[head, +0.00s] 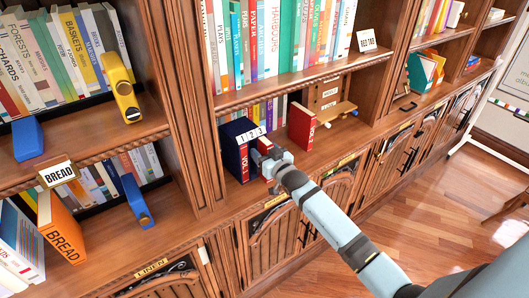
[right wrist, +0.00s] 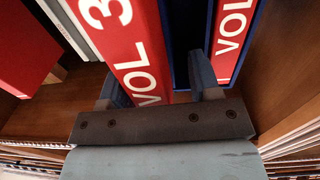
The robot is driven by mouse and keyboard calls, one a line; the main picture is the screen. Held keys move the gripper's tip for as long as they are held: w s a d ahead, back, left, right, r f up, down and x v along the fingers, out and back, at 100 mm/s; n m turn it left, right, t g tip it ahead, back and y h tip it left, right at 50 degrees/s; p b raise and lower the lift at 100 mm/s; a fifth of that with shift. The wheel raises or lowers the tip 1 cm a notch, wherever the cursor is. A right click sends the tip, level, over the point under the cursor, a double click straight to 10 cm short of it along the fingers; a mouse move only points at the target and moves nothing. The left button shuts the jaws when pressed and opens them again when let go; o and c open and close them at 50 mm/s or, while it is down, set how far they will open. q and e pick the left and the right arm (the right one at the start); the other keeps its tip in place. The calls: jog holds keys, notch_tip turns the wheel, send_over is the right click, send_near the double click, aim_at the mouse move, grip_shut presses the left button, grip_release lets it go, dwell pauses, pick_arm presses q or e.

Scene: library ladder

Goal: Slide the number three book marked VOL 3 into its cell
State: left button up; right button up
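The blue case (head: 229,130) stands on the middle shelf, its top marked 1, 2, 3 from left to right. A red VOL book (head: 243,163) fills its left cell; this book (right wrist: 232,35) is on the right in the wrist view. The middle cell looks empty and dark. The VOL 3 book (head: 264,146) is at the right cell; its spine (right wrist: 137,50) shows large in the wrist view. How deep it sits is unclear. My right gripper (right wrist: 160,88) is open around its spine, with a gap at the right finger. My left gripper is out of view.
Another red book (head: 301,128) stands to the right of the case, near a wooden stand (head: 330,100). An upright divider (head: 190,100) rises left of the case. Books fill the shelf above. The shelf front right of the gripper is clear.

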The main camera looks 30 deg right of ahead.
jog(key=shift+f, duration=0.1)
jog(key=shift+s, duration=0.35)
jog(key=s+b, duration=0.1)
jog(key=s, duration=1.2)
jog(key=shift+d, duration=0.3)
